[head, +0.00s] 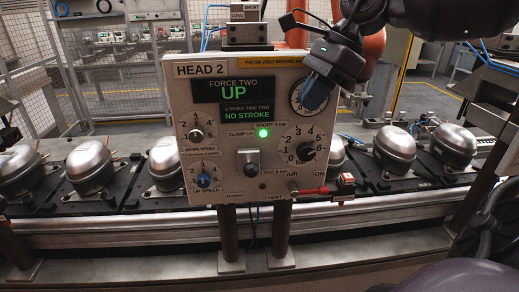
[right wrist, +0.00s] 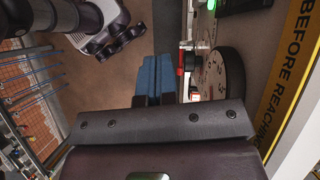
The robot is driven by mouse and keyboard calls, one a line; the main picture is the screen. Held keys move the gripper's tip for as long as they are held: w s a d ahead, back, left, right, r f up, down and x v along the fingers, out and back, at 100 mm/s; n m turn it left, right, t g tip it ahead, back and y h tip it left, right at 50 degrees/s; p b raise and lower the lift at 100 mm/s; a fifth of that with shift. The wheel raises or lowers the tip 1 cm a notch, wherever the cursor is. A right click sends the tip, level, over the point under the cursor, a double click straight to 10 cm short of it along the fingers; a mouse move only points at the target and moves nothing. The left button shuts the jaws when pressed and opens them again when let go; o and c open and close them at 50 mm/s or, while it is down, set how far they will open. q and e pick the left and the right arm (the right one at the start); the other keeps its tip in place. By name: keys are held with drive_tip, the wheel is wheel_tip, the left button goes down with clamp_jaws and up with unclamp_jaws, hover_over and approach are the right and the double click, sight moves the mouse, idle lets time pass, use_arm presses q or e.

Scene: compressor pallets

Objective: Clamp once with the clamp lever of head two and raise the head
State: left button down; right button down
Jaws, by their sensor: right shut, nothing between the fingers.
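The head two panel (head: 222,135) stands upright in the middle of the head view. Its display (head: 233,91) reads "FORCE TWO UP", and a smaller display (head: 247,113) reads "STROKE TIME TWO NO STROKE". A green lamp (head: 263,133) is lit beside the "CLAMP UP" label. Below it is the clamp lever (head: 251,170), a dark knob on a pale plate; its exact tilt is hard to tell. My right gripper (head: 318,92) is shut and empty before the panel's upper right gauge, above and right of the lever. Its blue fingers (right wrist: 155,76) are together in the right wrist view.
A red-handled air valve (head: 308,191) sits at the panel's lower right. Dials surround the lever, including a large one (head: 307,150) at right. Compressors (head: 87,164) stand on dark pallets along the conveyor (head: 120,233) behind the panel. Mesh fencing stands behind.

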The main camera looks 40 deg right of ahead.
sight(250, 168)
use_arm(q)
drive_tip(key=shift+s+f, duration=0.2)
drive_tip(key=shift+s, duration=0.15)
use_arm(e)
drive_tip(key=shift+s, duration=0.15)
